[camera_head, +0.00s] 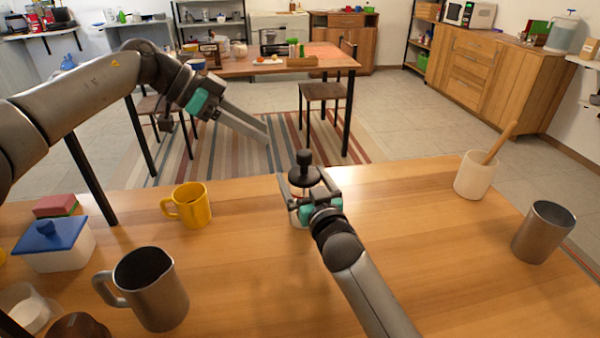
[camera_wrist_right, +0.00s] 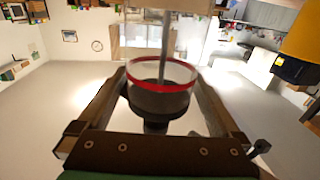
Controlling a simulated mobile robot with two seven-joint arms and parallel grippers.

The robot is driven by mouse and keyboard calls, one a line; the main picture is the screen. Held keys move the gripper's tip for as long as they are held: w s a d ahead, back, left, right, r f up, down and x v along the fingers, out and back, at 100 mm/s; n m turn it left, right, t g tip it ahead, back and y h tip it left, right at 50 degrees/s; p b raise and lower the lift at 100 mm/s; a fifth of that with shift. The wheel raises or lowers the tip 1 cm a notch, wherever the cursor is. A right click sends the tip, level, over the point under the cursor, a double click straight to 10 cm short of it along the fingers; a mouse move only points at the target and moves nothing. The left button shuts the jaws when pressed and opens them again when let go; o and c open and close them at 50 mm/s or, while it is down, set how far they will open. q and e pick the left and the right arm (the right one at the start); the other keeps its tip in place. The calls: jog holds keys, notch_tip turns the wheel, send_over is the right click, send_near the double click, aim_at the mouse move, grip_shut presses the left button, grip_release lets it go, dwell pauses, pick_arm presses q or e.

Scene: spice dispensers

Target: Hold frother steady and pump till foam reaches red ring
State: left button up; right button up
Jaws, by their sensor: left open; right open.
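The frother (camera_head: 304,170) stands on the near table by its far edge, with a black knob and dark lid on top. My right gripper (camera_head: 306,181) is open, with one finger on each side of it. In the right wrist view, which is upside down, the frother's clear glass with its red ring (camera_wrist_right: 163,84) and dark lid (camera_wrist_right: 158,103) are between the fingers. I cannot tell whether the fingers touch it. No foam level is readable. My left gripper (camera_head: 264,132) is open and empty, above and left of the frother, beyond the table edge.
On the table are a yellow mug (camera_head: 192,205), a steel pitcher (camera_head: 150,290), a blue-lidded box (camera_head: 55,248), a white pot (camera_head: 474,178) with a wooden utensil, and a steel cup (camera_head: 543,233). The wood between the yellow mug and frother is clear.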

jog(key=shift+x, duration=1.1)
jog(key=shift+c, duration=0.2)
jog(key=c, duration=1.5)
pick_arm(q)
jog(key=shift+o, duration=0.2)
